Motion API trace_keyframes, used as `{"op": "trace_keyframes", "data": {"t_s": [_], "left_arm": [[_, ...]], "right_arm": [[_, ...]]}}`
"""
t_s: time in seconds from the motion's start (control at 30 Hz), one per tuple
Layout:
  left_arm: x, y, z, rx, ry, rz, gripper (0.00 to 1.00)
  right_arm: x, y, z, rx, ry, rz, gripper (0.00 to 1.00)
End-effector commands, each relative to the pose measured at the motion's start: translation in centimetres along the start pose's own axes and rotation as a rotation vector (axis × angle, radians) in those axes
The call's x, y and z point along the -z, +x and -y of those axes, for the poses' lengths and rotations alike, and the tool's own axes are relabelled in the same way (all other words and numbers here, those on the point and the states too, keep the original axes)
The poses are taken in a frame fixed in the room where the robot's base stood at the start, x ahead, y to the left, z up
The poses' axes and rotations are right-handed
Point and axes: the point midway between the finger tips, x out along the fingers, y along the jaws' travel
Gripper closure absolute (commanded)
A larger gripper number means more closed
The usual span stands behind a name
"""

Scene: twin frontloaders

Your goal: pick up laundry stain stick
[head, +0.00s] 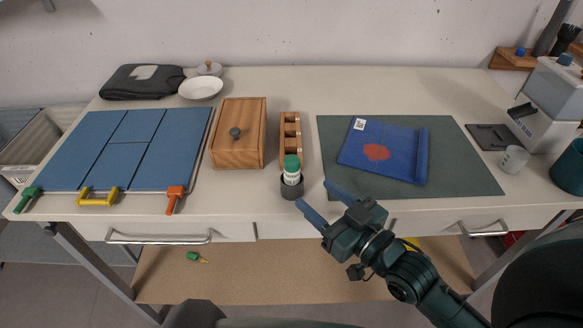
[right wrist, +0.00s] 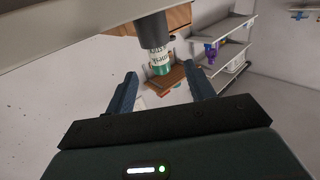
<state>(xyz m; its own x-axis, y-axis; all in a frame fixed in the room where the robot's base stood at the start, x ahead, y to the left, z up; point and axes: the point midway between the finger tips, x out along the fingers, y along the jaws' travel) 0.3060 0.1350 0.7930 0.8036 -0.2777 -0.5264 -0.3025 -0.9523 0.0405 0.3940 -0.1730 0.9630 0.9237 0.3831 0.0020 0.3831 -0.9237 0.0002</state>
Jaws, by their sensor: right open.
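The laundry stain stick (head: 291,170) is a small white tube with a green cap. It stands upright in a dark round holder (head: 292,190) near the table's front edge. In the right wrist view the stick (right wrist: 159,58) shows upside down, with its label visible, in line with the gap between the fingers. My right gripper (head: 314,192) is open and empty, its blue fingers pointing toward the stick from the lower right. The stick looks beyond the fingertips, not between them. My left gripper is not in view.
A wooden box (head: 238,150) and a slotted wooden rack (head: 290,132) stand behind and left of the stick. A green mat (head: 460,150) with a stained blue cloth (head: 385,165) lies right. A blue panelled board (head: 110,150) lies left. The table's front edge is close.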

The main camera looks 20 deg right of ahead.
Motion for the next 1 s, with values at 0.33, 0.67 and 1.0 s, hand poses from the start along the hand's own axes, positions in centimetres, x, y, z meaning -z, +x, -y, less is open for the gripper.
{"op": "trace_keyframes", "data": {"t_s": [0.33, 0.67, 1.0], "left_arm": [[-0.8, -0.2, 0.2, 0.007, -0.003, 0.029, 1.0], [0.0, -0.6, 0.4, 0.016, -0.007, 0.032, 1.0], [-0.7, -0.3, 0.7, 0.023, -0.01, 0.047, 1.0]], "right_arm": [[0.1, 5.2, 0.0, -0.001, 0.0, 0.0, 0.46], [1.1, 8.8, -0.4, 0.0, 0.0, -0.002, 0.46], [0.7, 10.7, -0.3, 0.002, 0.0, 0.001, 0.46]]}}
